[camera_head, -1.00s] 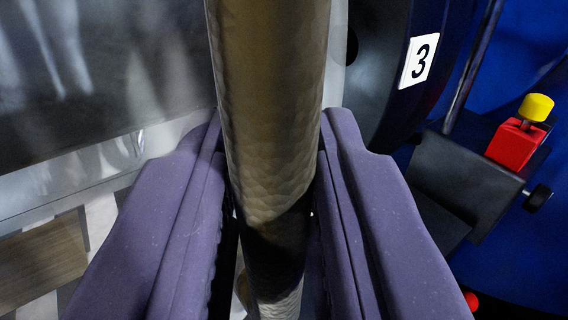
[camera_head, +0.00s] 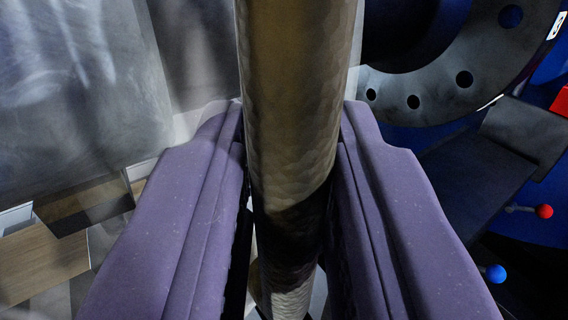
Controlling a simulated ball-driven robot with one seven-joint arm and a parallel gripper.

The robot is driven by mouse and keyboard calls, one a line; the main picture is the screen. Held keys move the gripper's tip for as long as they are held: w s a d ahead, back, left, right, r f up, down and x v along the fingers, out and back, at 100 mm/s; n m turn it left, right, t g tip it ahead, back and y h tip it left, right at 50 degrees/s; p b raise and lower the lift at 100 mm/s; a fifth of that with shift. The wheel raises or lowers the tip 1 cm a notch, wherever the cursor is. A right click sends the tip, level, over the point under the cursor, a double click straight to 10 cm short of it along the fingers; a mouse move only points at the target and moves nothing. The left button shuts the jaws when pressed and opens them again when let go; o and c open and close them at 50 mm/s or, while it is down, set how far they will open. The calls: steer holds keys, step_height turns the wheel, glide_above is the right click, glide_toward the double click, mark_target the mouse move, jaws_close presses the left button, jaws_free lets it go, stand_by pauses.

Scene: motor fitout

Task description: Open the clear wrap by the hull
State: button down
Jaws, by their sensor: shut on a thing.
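My gripper (camera_head: 292,135), with two purple padded fingers, is shut on a thick bronze-brown bar with a hammered surface (camera_head: 298,60). The bar runs upright through the middle of the picture and down between the fingers. A hazy grey, see-through-looking sheet with pale streaks (camera_head: 75,90) fills the upper left, beside the left finger; it looks like the clear wrap. Whether the bar is joined to this sheet is hidden. I cannot pick out the hull for certain.
At the upper right is a dark round flange with holes (camera_head: 440,100). Below it, a dark block (camera_head: 525,130) stands near a red-knobbed lever (camera_head: 544,211) and a blue knob (camera_head: 496,273). Wooden boxes or boards (camera_head: 40,262) lie at the lower left.

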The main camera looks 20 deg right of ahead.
steer(key=shift+s+a, duration=0.25)
steer(key=shift+a, duration=0.45)
steer(key=shift+s+a, duration=0.2)
steer(key=shift+a, duration=0.45)
steer(key=c, duration=1.1)
jaws_free()
steer(key=p+v, duration=0.2)
steer(key=v, duration=0.5)
steer(key=shift+s, duration=0.35)
steer(key=shift+a, duration=0.15)
